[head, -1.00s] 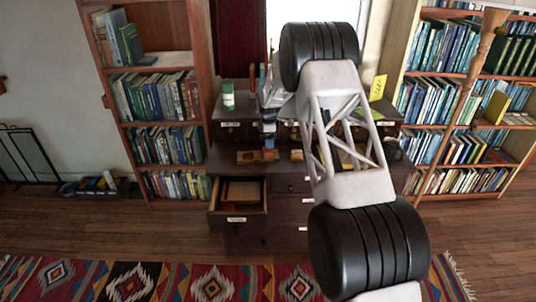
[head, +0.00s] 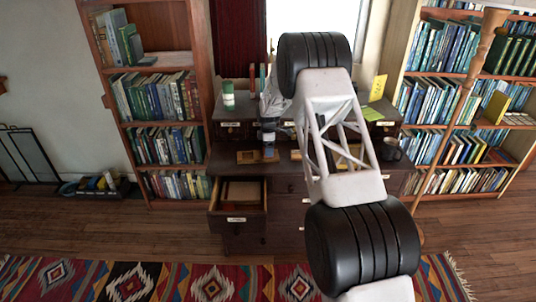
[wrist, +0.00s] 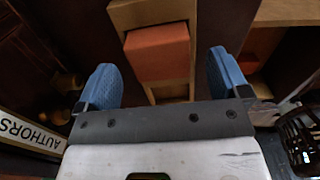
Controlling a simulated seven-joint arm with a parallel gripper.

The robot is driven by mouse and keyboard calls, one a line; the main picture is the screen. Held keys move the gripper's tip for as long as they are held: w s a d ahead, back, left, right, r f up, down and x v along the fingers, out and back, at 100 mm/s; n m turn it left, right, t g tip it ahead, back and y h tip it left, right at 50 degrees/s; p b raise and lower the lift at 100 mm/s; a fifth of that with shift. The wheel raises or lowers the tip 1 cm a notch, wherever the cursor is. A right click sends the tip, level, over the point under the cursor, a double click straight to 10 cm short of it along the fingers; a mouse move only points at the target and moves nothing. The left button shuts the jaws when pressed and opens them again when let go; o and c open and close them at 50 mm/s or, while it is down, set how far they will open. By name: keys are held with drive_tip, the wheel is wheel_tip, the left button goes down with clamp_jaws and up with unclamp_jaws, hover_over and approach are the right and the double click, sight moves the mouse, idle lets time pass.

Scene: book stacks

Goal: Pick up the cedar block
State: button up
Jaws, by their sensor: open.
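In the wrist view a reddish-orange block (wrist: 158,52), which looks like the cedar block, rests on a light wooden holder (wrist: 126,16). My gripper (wrist: 167,82) is open, with one blue finger to the left of the block and one to the right. There is a gap on both sides, and neither finger appears to touch it. In the head view my gripper (head: 268,153) is low over the dark desk top, at a small wooden holder (head: 247,157). The block cannot be made out there, hidden by or too small beside the gripper.
An open drawer (head: 238,222) juts out below the desk top. A green-and-white can (head: 228,96) stands at the back left, and a dark cup (head: 391,150) at the right. A dark slatted container (wrist: 301,140) and an AUTHORS label (wrist: 30,133) show in the wrist view.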

drive_tip(key=shift+f, duration=1.05)
drive_tip(key=shift+c, duration=0.2)
drive_tip(key=c, duration=1)
